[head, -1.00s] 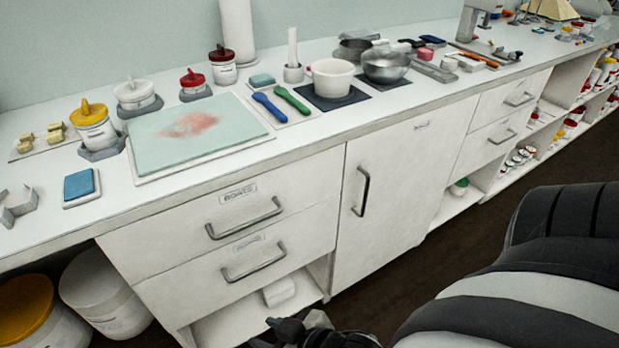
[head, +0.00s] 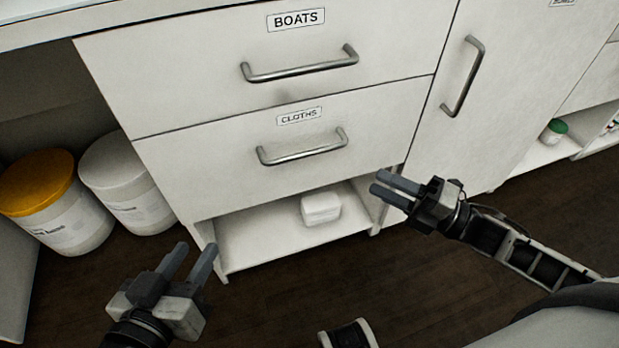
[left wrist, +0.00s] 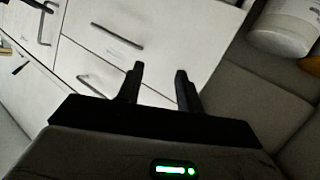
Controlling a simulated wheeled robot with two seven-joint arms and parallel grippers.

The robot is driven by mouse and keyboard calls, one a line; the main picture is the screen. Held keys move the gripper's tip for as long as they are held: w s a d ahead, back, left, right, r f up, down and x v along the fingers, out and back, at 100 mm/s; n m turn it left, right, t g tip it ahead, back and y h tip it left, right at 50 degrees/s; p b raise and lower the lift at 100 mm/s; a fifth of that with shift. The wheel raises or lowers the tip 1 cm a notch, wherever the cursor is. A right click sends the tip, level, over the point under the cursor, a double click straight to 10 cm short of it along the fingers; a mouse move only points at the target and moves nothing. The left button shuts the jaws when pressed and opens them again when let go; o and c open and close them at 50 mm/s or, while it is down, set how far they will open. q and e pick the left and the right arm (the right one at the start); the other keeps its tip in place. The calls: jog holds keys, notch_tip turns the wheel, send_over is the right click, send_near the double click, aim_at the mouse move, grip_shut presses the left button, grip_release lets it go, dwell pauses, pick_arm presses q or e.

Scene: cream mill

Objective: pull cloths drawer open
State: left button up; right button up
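The cloths drawer (head: 230,160) is a shut white front below the BOATS drawer, with a CLOTHS label and a horizontal grey bar handle (head: 302,149). My left gripper (head: 192,249) is open and empty, low and left of that handle and apart from it. My right gripper (head: 377,183) is open and empty, to the right of and a little below the handle, not touching it. In the left wrist view my left gripper's open fingers (left wrist: 159,72) point toward drawer fronts with two bar handles; their labels cannot be read there.
The BOATS drawer (head: 200,70) above is shut. A cupboard door (head: 500,90) with an upright handle is to the right. An open shelf (head: 260,245) below holds a white bundle (head: 320,208). Tubs with yellow (head: 38,182) and white (head: 108,160) lids stand left.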

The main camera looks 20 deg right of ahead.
aim_at(309, 151)
jog(key=shift+n+y, duration=0.3)
jog(key=shift+n, duration=0.3)
jog(key=b+x, duration=0.1)
jog(key=x, duration=0.9)
jog(key=b+x, duration=0.1)
jog(key=x, duration=0.4)
jog(key=shift+w+a+f+b, duration=0.1)
jog(key=shift+a+f+b, duration=0.1)
jog(key=shift+f+b, duration=0.15)
pick_arm(q)
jog(key=shift+w+d+r+n+t+h, duration=0.15)
jog(key=shift+d+r+n+t+h, duration=0.1)
jog(key=shift+d+n+t+h, duration=0.2)
pick_arm(e)
jog(key=shift+a, duration=0.1)
pick_arm(q)
jog(key=shift+r, duration=0.1)
pick_arm(e)
grip_shut()
